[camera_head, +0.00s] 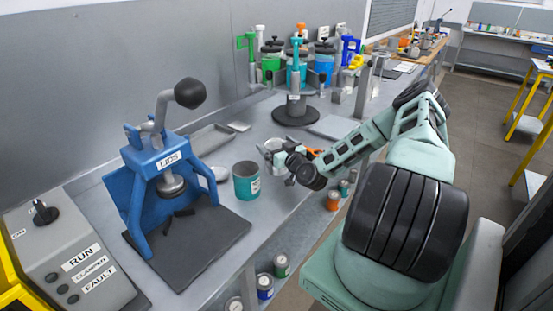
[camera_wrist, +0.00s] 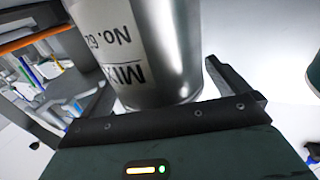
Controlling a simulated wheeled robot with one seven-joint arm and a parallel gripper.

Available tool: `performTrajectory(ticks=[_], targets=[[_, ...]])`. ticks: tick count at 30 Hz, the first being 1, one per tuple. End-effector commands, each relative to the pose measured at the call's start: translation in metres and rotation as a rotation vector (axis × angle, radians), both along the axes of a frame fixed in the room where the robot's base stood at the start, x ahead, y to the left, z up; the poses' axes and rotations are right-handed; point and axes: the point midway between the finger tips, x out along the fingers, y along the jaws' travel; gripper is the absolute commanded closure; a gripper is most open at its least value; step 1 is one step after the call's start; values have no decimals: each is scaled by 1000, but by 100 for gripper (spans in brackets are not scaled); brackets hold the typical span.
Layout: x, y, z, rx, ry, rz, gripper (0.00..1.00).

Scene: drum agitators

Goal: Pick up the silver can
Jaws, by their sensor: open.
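The silver can (camera_wrist: 150,50) fills the upper middle of the wrist view. It is shiny metal with a white label reading "MIX No. 62", which appears upside down. My gripper (camera_wrist: 155,85) is open, with the can in the space between its dark fingers; I cannot tell whether either finger touches it. In the head view my gripper (camera_head: 272,158) is low over the bench's front part, just right of a teal can. There the silver can is small and largely hidden among the gripper parts.
The open teal can (camera_head: 246,183) stands close to my gripper. A blue lid press (camera_head: 160,165) is to the left, on a dark mat. A round rack (camera_head: 295,113) with coloured pots stands behind. Several cans sit below the bench edge. A grey control box (camera_head: 65,260) is front left.

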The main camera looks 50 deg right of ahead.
Motion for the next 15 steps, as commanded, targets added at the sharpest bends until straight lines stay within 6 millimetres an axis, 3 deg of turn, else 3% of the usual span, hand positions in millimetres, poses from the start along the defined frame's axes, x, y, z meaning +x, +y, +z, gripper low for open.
performTrajectory(ticks=[2, 3, 10, 11, 15], targets=[[0, 0, 0, 0, 0, 0, 0], [0, 0, 0, 0, 0, 0, 6], [0, 0, 0, 0, 0, 0, 70], [0, 0, 0, 0, 0, 0, 74], [0, 0, 1, -1, -3, 0, 74]])
